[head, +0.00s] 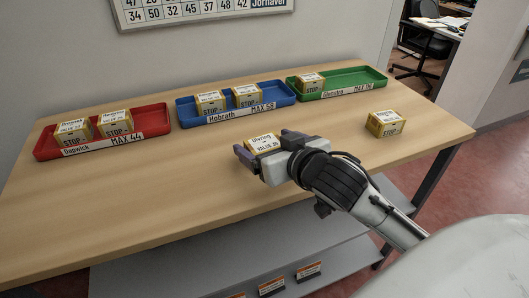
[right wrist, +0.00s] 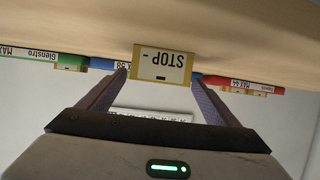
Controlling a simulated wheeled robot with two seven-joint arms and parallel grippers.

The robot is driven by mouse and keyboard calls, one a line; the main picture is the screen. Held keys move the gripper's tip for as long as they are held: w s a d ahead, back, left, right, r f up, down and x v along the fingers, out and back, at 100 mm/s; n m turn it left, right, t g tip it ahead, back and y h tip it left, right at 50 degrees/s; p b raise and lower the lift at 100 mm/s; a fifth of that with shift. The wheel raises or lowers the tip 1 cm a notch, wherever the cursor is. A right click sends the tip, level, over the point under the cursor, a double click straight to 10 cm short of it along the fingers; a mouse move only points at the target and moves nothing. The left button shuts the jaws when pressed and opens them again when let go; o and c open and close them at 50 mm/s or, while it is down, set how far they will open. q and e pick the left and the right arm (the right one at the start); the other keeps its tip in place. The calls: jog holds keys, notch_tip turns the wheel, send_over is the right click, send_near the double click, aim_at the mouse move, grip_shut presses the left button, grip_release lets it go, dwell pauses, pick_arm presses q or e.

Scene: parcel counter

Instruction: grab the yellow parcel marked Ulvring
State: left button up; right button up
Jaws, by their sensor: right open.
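The yellow parcel marked Ulvring (head: 264,142) sits on the wooden counter in front of the blue tray. Its white top label shows, and its near side is hidden by my right gripper. In the right wrist view, which is upside down, a yellow parcel face reading STOP (right wrist: 162,64) sits centred between the fingertips. My right gripper (head: 261,146) is open, with a finger towards each side of the parcel. Gaps show beside the parcel in the wrist view (right wrist: 160,76), and I see no firm contact. My left gripper is not in view.
Red (head: 152,120), blue (head: 281,101) and green (head: 362,82) trays stand along the back, each holding yellow parcels. Another yellow parcel (head: 385,124) stands alone at the right. The counter (head: 130,200) is clear at the front left. A grey shelf (head: 210,262) lies below.

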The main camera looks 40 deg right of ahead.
aim_at(258, 139)
jog(key=x, duration=0.5)
jog(key=shift+w+d+f, duration=0.1)
jog(key=shift+f, duration=0.1)
jog(key=shift+c, duration=0.2)
jog(key=c, duration=1.2)
jog(key=shift+r, duration=0.1)
